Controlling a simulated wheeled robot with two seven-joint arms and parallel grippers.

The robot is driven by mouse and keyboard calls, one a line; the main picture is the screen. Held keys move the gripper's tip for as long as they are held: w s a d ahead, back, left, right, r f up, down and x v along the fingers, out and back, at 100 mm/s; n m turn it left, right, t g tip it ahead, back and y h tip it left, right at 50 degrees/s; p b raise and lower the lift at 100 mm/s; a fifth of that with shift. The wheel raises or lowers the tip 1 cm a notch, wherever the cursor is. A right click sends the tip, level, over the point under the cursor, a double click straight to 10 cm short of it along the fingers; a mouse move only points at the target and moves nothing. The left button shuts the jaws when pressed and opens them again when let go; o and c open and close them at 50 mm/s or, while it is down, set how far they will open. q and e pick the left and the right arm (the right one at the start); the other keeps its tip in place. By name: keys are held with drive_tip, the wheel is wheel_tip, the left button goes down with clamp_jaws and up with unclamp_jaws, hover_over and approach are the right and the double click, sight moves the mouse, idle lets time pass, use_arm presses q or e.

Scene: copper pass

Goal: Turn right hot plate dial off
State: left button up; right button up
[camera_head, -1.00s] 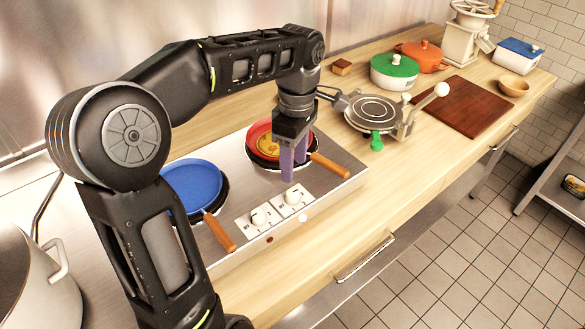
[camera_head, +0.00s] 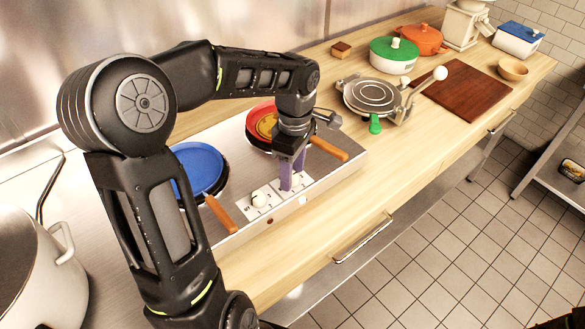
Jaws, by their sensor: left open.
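The steel hot plate unit (camera_head: 325,174) sits on the wooden counter with two dials on white plates at its front. The left dial (camera_head: 259,199) is in plain view. The right dial (camera_head: 296,182) is partly hidden behind my left gripper. My left gripper (camera_head: 292,186) points down with its purple fingers open at the right dial; I cannot tell whether they touch it. A red pan (camera_head: 260,123) with an orange handle stands on the right plate, partly hidden by my arm. A blue pan (camera_head: 199,168) stands on the left plate. My right gripper is not in view.
The red pan's handle (camera_head: 328,148) sticks out just right of my left gripper. A waffle iron (camera_head: 371,97), a green pot (camera_head: 393,55) and a cutting board (camera_head: 464,91) stand farther right. A large pot (camera_head: 38,265) is at the lower left.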

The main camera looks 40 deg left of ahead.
use_arm(q)
drive_tip(key=shift+f, duration=0.1)
clamp_jaws()
idle(0.6)
